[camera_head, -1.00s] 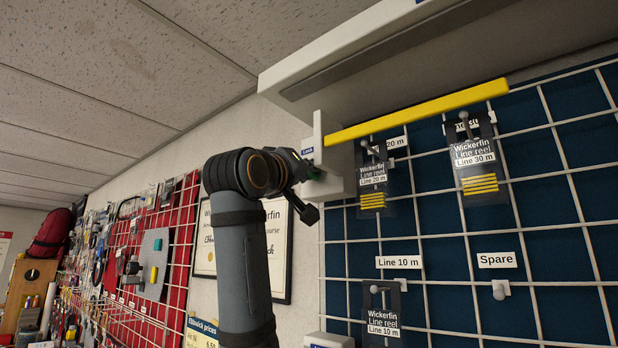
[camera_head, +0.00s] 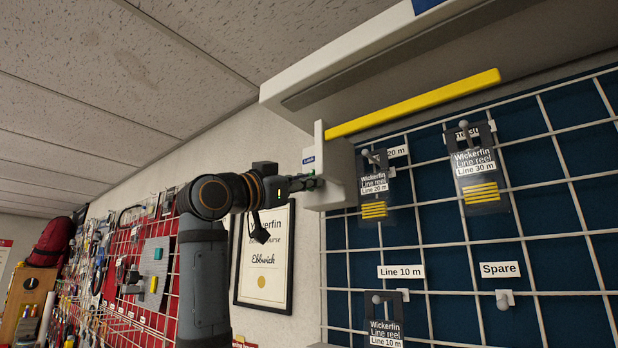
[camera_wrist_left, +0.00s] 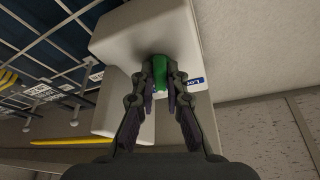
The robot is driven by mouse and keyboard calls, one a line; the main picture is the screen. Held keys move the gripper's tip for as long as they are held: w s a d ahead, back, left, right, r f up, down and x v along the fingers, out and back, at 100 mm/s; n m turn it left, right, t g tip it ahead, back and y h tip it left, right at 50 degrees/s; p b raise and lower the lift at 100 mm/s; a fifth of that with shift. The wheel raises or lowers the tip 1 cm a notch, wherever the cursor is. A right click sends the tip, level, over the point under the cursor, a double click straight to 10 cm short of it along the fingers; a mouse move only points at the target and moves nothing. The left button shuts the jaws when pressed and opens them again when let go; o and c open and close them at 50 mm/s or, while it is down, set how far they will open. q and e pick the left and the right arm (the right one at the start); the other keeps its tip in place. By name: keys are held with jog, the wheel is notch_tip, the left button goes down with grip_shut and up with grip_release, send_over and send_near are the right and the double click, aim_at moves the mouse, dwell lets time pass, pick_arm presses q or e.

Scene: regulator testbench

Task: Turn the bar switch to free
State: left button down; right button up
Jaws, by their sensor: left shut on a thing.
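The bar switch is a small green lever (camera_wrist_left: 160,68) on the face of a white housing (camera_wrist_left: 118,45) in the left wrist view. The housing also shows in the head view (camera_head: 342,180), at the left end of the yellow bar (camera_head: 415,105). My left gripper (camera_head: 312,181) reaches the housing's left side, and its fingertips (camera_wrist_left: 158,82) are closed on either side of the green lever. A blue and white label beginning "Lo" (camera_wrist_left: 193,83) is beside the lever, partly hidden by a finger. My right gripper is not in view.
A white overhang (camera_head: 400,55) runs above the yellow bar. Right of the housing, a wire grid on a blue panel (camera_head: 450,240) holds several line reel cards. A framed certificate (camera_head: 264,258) hangs on the wall below the gripper. A red tool grid (camera_head: 150,260) stands farther left.

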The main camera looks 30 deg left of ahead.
pick_arm(q)
jog(key=shift+m+g+h+p, duration=0.35)
jog(key=shift+m+g+h, duration=0.25)
jog(key=shift+m, duration=0.9)
jog(key=shift+m+g+h+p, duration=0.4)
jog(key=shift+m+h, duration=0.3)
jog(key=shift+m, duration=0.8)
jog(key=shift+f, duration=0.1)
jog(key=c, duration=1.4)
grip_release()
jog(key=shift+s, duration=0.15)
jog(key=v, duration=1.2)
